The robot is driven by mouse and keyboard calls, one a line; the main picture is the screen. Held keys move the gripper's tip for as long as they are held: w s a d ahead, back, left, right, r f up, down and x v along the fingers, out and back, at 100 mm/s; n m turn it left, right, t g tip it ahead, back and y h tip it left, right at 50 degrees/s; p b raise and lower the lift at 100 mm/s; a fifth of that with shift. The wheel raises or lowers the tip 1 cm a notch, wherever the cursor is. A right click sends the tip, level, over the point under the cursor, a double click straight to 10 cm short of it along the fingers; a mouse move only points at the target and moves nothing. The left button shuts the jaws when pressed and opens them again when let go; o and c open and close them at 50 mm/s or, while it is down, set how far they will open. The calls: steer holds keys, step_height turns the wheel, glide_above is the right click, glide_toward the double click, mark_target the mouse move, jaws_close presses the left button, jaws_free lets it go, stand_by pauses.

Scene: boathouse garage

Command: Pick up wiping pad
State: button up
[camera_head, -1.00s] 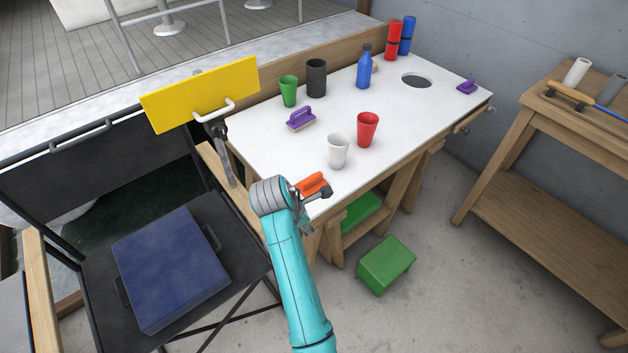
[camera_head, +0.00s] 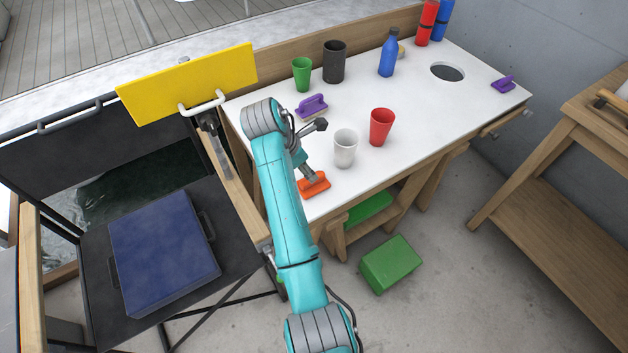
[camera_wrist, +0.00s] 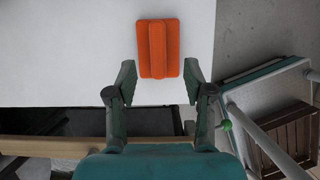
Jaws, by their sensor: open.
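An orange wiping pad (camera_head: 314,186) with a raised ridge handle lies flat on the white tabletop near its front left edge. In the wrist view the orange pad (camera_wrist: 158,48) lies ahead, roughly centred between my fingers. My gripper (camera_wrist: 160,75) is open and empty, with a finger to each side of the pad's near end. In the head view my gripper (camera_head: 307,172) is just behind and above the pad, partly hidden by my arm. A purple pad with a handle (camera_head: 312,106) lies farther back, and another purple pad (camera_head: 503,85) is at the right end.
The white table (camera_head: 420,110) also carries a white cup (camera_head: 345,148), a red cup (camera_head: 381,127), a green cup (camera_head: 301,74), a dark cup (camera_head: 334,62) and a blue bottle (camera_head: 388,52). A round hole (camera_head: 447,72) is at right. A yellow board (camera_head: 188,84) rises at left.

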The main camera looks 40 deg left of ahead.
steer(key=shift+x, duration=3.3)
steer(key=shift+a, duration=0.15)
steer(key=shift+c, duration=0.2)
jaws_close()
